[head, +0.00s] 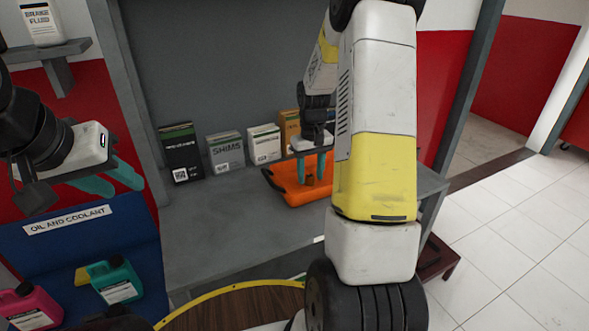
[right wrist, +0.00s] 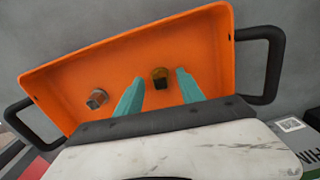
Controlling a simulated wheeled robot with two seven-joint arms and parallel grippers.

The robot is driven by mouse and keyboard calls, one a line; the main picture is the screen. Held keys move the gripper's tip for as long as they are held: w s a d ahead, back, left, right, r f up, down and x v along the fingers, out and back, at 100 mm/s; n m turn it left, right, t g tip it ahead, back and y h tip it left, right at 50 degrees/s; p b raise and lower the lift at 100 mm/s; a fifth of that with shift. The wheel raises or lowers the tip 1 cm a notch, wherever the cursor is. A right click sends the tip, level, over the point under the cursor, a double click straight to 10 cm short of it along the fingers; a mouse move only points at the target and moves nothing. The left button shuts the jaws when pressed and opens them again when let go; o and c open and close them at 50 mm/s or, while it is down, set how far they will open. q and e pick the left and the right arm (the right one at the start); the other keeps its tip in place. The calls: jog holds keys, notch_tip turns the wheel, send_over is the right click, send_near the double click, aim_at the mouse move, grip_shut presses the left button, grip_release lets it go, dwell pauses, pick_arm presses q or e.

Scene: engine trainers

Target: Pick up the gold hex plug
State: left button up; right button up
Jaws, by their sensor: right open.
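The gold hex plug (right wrist: 161,77) lies in the orange tray (right wrist: 120,58), near its middle, in the right wrist view. A silver hex plug (right wrist: 97,98) lies apart from it to the left in the same tray. My right gripper (right wrist: 160,84) is open, its two teal fingers on either side of the gold plug in the picture; whether they touch it I cannot tell. In the head view my right gripper (head: 312,172) is over the orange tray (head: 291,197), and the plugs cannot be made out. My left gripper (head: 125,188) is open and empty at the left.
The tray has black handles and rests on a grey bench (head: 225,225). Behind it stand a black carton (head: 181,150), a shims box (head: 226,152), a white box (head: 264,143) and an orange box (head: 290,122). Bottles (head: 112,280) sit in a blue bin at left.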

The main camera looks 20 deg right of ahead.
grip_shut()
jog(key=shift+r, duration=0.15)
